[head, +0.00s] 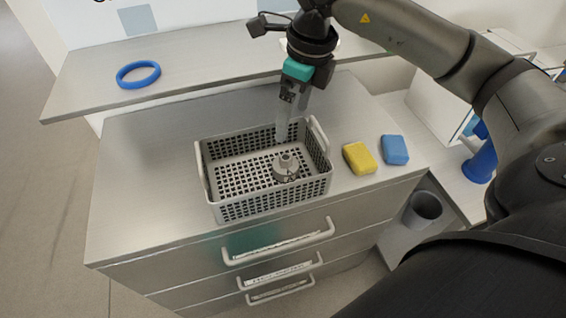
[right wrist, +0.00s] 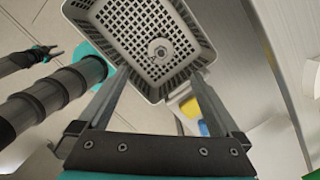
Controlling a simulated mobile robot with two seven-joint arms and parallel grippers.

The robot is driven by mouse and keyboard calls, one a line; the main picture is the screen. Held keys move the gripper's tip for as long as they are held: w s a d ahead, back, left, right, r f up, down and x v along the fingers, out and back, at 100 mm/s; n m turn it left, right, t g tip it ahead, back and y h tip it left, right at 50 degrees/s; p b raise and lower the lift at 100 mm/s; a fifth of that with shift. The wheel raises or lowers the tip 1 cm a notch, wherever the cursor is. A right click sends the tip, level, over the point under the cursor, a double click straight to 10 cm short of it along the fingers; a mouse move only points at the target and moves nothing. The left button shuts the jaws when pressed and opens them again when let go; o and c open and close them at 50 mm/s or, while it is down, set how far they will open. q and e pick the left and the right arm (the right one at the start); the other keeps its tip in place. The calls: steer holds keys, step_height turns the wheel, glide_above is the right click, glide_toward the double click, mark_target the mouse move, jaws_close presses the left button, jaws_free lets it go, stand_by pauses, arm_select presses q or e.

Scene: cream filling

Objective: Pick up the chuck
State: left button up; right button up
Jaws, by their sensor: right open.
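The chuck (head: 285,167) is a small grey metal piece with a raised hollow centre. It sits inside the grey perforated basket (head: 272,207), toward its right side. The basket stands on the steel cabinet top. The chuck also shows in the right wrist view (right wrist: 160,52), on the basket floor. My right gripper (head: 282,138) hangs above the far right part of the basket, fingers pointing down. In the right wrist view its two fingers (right wrist: 158,80) are spread apart with nothing between them. My left gripper is not in the head view; a dark arm part (right wrist: 40,52) shows in the right wrist view.
A yellow sponge (head: 360,158) and a blue sponge (head: 394,150) lie right of the basket. A blue ring (head: 138,74) lies on the shelf behind. A grey bin (head: 422,209) is at the right. The cabinet top left of the basket is clear.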

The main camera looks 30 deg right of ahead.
mark_target(286, 157)
steer(key=f, duration=0.3)
steer(key=f+b, duration=0.1)
steer(key=f, duration=0.2)
steer(key=w+f, duration=0.1)
steer(key=f, duration=0.3)
steer(key=shift+a, duration=0.35)
steer(key=f, duration=0.3)
steer(key=f+b, duration=0.1)
steer(key=f, duration=0.1)
steer(key=shift+w, duration=0.25)
jaws_close()
steer(key=shift+r, duration=0.1)
